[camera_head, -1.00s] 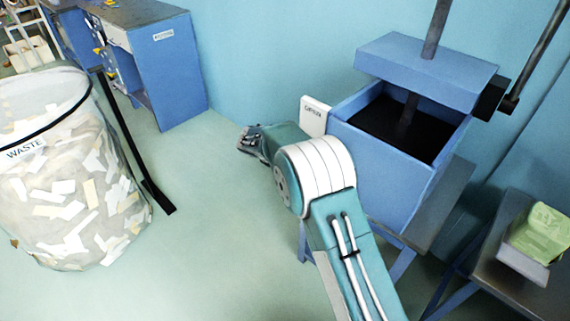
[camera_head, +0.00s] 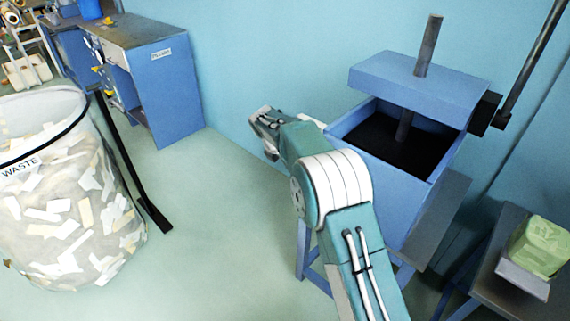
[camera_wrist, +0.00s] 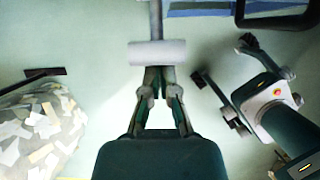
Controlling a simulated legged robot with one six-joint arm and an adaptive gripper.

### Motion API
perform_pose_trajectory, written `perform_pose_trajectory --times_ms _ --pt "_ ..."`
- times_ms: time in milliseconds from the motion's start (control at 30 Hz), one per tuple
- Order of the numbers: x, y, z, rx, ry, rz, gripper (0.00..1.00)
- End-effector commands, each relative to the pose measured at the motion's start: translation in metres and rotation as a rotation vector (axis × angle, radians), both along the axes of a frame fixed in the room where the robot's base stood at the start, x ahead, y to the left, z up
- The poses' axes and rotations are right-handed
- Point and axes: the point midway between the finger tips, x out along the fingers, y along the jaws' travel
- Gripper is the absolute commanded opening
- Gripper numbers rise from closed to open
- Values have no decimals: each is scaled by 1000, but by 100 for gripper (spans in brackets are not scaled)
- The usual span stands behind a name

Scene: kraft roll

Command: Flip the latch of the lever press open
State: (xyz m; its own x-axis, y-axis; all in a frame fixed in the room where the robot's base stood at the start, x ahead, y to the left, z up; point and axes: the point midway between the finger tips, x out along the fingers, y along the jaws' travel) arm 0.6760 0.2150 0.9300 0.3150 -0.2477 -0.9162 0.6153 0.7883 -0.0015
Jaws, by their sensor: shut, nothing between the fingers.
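The lever press is a blue open-topped box (camera_head: 388,190) with a blue plate (camera_head: 420,78) and a grey rod above it, at the right in the head view. My gripper (camera_head: 268,148) is at the left of the box, past its near left corner, with my arm across that corner. In the wrist view my gripper (camera_wrist: 159,76) is shut and empty. A pale bar (camera_wrist: 158,53) on a grey rod lies just beyond its fingertips; it may be the latch, and I cannot tell whether they touch. The latch is not clearly visible in the head view, where my arm hides that side.
A waste bag (camera_head: 65,215) full of paper scraps stands at the left. A blue cabinet (camera_head: 172,95) stands behind it. A side table (camera_head: 488,255) with a green block (camera_head: 540,245) is at the lower right. Open floor lies between bag and press.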

Motion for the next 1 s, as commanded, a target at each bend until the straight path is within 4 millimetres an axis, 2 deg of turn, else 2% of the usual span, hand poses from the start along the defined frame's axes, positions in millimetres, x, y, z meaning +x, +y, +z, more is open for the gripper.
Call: perform_pose_trajectory --times_ms 533,667,800,1000 --pt "-1 1 0 0 0 1 0" --pt "-6 7 -8 -1 1 0 0" --pt "-18 20 -23 -2 3 -4 0" --pt "-23 24 23 1 -5 -7 0"
